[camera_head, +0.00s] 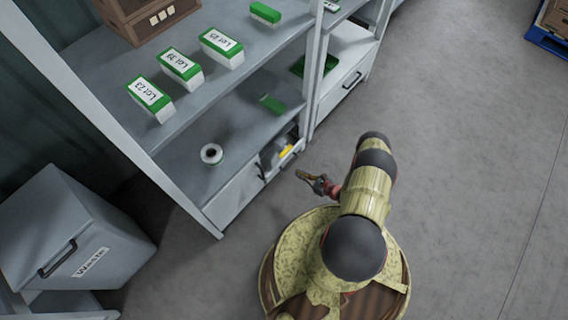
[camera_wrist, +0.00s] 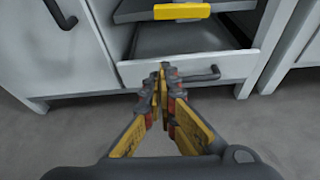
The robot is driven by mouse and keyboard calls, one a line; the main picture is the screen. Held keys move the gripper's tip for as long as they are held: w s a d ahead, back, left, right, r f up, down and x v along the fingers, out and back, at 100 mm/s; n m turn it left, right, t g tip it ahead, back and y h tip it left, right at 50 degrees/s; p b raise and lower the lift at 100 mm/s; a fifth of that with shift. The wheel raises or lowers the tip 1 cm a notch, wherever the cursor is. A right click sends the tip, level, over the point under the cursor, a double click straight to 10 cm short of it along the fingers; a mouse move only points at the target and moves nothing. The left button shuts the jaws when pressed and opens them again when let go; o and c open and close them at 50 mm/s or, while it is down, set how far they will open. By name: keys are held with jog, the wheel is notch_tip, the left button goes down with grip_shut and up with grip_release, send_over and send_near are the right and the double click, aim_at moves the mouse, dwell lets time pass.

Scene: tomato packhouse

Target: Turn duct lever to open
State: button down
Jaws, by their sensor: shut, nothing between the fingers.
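My gripper (camera_head: 304,176) is low in front of the shelf unit, over the floor. In the wrist view its fingers (camera_wrist: 160,72) are together with nothing between them, and their tips appear just in front of a drawer front. No duct or duct lever can be made out for certain in either view. A yellow strip (camera_wrist: 182,12) lies along the edge of a grey panel above the drawer in the wrist view. It also shows as a yellow bar (camera_head: 286,151) in the head view, apart from the gripper.
A partly open drawer (camera_wrist: 140,74) with a dark handle is below the panel. A grey waste bin (camera_head: 110,240) stands left.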

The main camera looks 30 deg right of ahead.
jog(key=shift+w+d+r, duration=0.1)
jog(key=shift+r, duration=0.05)
jog(key=w+a+b, duration=0.1)
jog(key=w, duration=0.2)
jog(key=w+a+b, duration=0.1)
jog(key=w, duration=0.2)
jog(key=w+a+b, duration=0.1)
jog(key=w, duration=0.2)
jog(key=shift+f+b, duration=0.2)
jog(key=shift+b, duration=0.2)
jog(key=shift+a+r, duration=0.1)
jog(key=shift+r, duration=0.45)
